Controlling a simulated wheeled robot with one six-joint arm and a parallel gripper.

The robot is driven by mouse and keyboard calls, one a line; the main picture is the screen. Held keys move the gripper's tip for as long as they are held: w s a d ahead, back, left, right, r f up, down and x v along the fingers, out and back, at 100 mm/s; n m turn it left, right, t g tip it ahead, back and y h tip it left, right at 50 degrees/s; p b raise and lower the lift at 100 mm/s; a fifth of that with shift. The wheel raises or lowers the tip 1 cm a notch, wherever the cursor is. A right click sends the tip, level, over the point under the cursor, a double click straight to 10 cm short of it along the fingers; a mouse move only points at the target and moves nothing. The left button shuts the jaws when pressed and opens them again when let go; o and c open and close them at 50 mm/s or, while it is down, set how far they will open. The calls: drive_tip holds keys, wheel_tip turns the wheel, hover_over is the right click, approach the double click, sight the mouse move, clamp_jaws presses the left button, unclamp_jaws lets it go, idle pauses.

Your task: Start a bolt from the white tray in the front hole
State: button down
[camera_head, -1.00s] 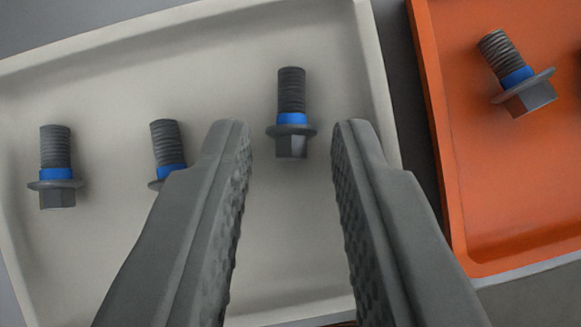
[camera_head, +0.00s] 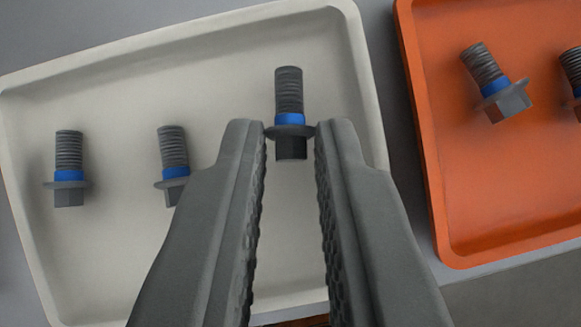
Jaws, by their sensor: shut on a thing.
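The white tray (camera_head: 110,262) fills the left and middle of the view. My gripper (camera_head: 290,133) is shut on a bolt (camera_head: 289,92) at the tray's right side. The fingertips touch the two edges of its flange. This bolt has a dark threaded shank pointing up in the picture, a blue band and a hex head towards me. A second bolt (camera_head: 173,148) lies left of my left finger, which partly hides its head. A third bolt (camera_head: 69,150) lies further left. The front hole is not in view.
An orange tray (camera_head: 445,215) stands to the right of the white tray, with a narrow gap between. It holds a similar bolt (camera_head: 487,66) and another bolt (camera_head: 573,68) cut by the right edge. Grey surface shows around the trays.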

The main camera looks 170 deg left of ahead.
drive_tip(key=shift+r, duration=1.9)
drive_tip(key=shift+f, duration=0.15)
drive_tip(key=shift+s+f, duration=0.1)
drive_tip(key=shift+f, duration=2.1)
drive_tip(key=shift+s+a+r, duration=0.1)
drive_tip(key=shift+s+r, duration=0.15)
drive_tip(key=shift+r, duration=0.1)
